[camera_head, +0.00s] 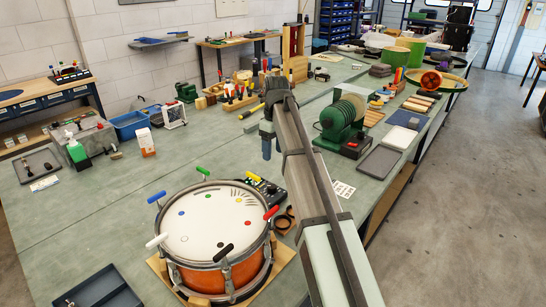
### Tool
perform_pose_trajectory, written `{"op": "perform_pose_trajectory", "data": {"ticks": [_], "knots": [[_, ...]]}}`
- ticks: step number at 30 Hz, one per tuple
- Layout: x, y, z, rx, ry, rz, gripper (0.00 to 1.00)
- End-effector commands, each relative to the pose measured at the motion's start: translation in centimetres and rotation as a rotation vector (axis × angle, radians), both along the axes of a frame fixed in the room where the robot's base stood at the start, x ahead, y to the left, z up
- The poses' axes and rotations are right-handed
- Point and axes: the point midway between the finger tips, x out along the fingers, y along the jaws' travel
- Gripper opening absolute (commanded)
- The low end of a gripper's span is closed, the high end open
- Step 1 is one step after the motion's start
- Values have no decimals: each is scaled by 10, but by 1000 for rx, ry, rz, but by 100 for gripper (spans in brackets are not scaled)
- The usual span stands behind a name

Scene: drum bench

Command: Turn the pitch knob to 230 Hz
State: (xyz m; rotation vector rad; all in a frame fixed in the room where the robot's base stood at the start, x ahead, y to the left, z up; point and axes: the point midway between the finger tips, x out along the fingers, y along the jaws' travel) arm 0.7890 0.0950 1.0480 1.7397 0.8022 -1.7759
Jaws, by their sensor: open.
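A small black box (264,188) with light and coloured spots on top lies on the bench just behind the drum. It may carry the pitch knob, but it is too small to make out a knob or a Hz reading, and the drum rim and my arm are close around it. My gripper (267,151) hangs downward from the end of my arm, above and behind the box and apart from it. It is open, and nothing shows in it. The orange drum (210,222) has a white head and several coloured key handles around its rim.
A green grinder-like machine (341,122) stands right of my arm. Black rings (285,220) and a white card (342,189) lie near the box. A dark tray (100,291) is at the front left. The bench left of the drum is mostly clear.

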Motion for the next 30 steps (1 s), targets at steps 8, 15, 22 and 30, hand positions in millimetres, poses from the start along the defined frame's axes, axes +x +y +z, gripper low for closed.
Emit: {"op": "perform_pose_trajectory", "data": {"ticks": [8,15,22,30], "knots": [[-12,-2,0,0,-15,-178,62],[-13,-2,-1,-1,-14,-564,62],[-11,-2,-1,2,-7,-943,62],[-10,-1,-1,2,2,-1161,62]]}}
